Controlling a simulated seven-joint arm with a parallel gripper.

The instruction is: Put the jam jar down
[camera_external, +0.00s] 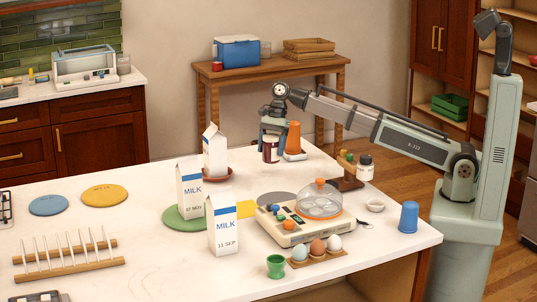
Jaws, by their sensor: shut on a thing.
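The jam jar (270,153) is dark red with a pale label and looks upright. My gripper (271,140) points down from above and is shut on the jar's upper part, hiding its top.
Two more cartons (190,188) (223,226) are nearer. An egg cooker (308,215), a dark wooden stand (346,177) and a blue cup (409,217) are to the right.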

